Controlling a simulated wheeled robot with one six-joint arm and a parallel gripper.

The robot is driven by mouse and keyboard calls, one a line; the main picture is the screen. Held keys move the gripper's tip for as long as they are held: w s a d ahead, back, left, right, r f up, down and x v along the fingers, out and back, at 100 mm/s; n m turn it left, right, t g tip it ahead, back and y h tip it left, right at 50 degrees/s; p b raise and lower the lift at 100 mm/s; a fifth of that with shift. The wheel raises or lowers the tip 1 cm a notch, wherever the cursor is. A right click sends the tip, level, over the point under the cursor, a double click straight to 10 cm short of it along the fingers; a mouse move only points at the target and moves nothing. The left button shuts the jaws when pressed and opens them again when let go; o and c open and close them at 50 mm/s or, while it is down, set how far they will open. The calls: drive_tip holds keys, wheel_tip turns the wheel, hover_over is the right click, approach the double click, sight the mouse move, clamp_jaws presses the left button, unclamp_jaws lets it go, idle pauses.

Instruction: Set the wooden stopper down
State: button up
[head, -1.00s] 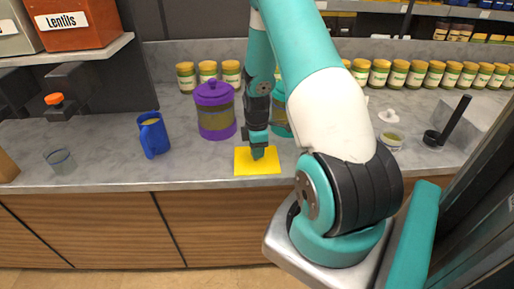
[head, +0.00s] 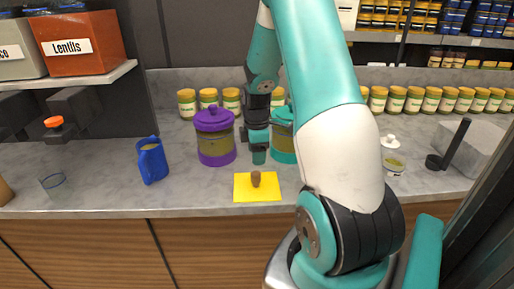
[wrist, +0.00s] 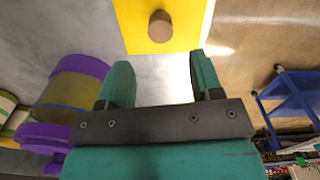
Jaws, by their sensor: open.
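The wooden stopper (head: 255,178), a small brown cylinder, stands on the yellow mat (head: 243,193) near the counter's front edge. In the wrist view the stopper (wrist: 160,27) rests on the yellow mat (wrist: 190,12), beyond my fingertips. My gripper (head: 259,155) is above and behind the stopper, apart from it. In the wrist view my gripper (wrist: 160,78) has its two teal fingers spread with nothing between them.
A purple-lidded jar (head: 215,138) stands left of my gripper, and a teal jar (head: 284,143) stands close on its right. A blue jug (head: 152,160) is farther left. Several yellow-lidded jars (head: 432,100) line the back. The counter between jug and mat is clear.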

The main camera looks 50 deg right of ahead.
drive_tip(key=a+r+y, duration=0.1)
drive_tip(key=a+r, duration=0.3)
drive_tip(key=a, duration=0.4)
drive_tip(key=a+r+m+t, duration=0.1)
drive_tip(key=a+r, duration=0.3)
drive_tip(key=a, duration=0.4)
drive_tip(key=a+r+y, duration=0.1)
drive_tip(key=a+r, duration=0.4)
drive_tip(key=a, duration=0.3)
drive_tip(key=s+a+r+m+g+y, duration=0.1)
drive_tip(key=s+a+r, duration=0.3)
drive_tip(key=s+a, duration=1)
drive_tip(key=shift+s+a+m+y, duration=0.2)
drive_tip(key=shift+s+m+y, duration=0.1)
drive_tip(key=shift+s+y, duration=0.3)
